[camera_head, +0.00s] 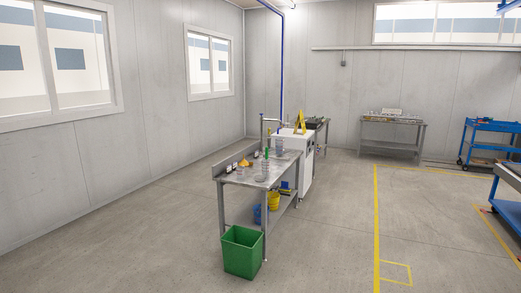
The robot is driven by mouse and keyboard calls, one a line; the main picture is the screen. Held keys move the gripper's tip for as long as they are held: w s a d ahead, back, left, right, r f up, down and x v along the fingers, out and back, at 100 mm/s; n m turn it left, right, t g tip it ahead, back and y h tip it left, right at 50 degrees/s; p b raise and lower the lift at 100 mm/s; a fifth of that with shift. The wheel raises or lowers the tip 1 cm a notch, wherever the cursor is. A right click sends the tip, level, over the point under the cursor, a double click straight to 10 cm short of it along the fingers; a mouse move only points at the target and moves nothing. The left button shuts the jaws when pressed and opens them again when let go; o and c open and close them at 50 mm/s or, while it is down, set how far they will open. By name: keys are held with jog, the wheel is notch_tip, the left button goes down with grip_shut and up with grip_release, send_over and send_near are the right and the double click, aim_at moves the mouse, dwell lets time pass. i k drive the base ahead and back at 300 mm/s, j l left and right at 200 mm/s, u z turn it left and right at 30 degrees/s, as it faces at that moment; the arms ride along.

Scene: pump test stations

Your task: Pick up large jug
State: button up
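A grey metal bench (236,178) with a tap stands in the middle of the room, some way off. Several small items stand on it. One is a grey, see-through vessel (265,170) near its front right. Another greyish vessel (279,147) stands farther back. Either could be the large jug, but they are too small to tell. A yellow item (245,163) and a green upright item (268,154) are also on the bench. My gripper is not in view.
A green bin (243,252) stands on the floor before the bench. Blue and yellow buckets (273,201) sit on its lower shelf. A white cabinet (303,150) adjoins it behind. Another table (391,134) and a blue cart (490,140) stand farther back. Open floor lies on both sides.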

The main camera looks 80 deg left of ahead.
aim_at(279, 141)
jog(key=u, duration=2.4)
jog(key=i+j, duration=0.15)
jog(key=i+j+z, duration=0.1)
jog(key=j, duration=0.2)
jog(key=i+j+z, duration=0.15)
jog(key=i, duration=0.3)
jog(key=i+j+z, duration=0.15)
jog(key=i, duration=0.35)
jog(key=i+j+z, duration=0.1)
jog(key=i, duration=0.35)
jog(key=i+j+z, duration=0.15)
jog(key=i+j, duration=0.2)
jog(key=i, duration=1.45)
jog(key=i+l, duration=0.1)
jog(key=i, duration=2.85)
jog(key=i+j+u, duration=0.2)
jog(key=i+u, duration=0.25)
jog(key=i, duration=0.25)
jog(key=i+l+u, duration=0.1)
jog(key=i+u, duration=0.35)
jog(key=i, duration=0.2)
jog(key=i+l+u, duration=0.3)
jog(key=i+u, duration=0.15)
jog(key=i, duration=0.2)
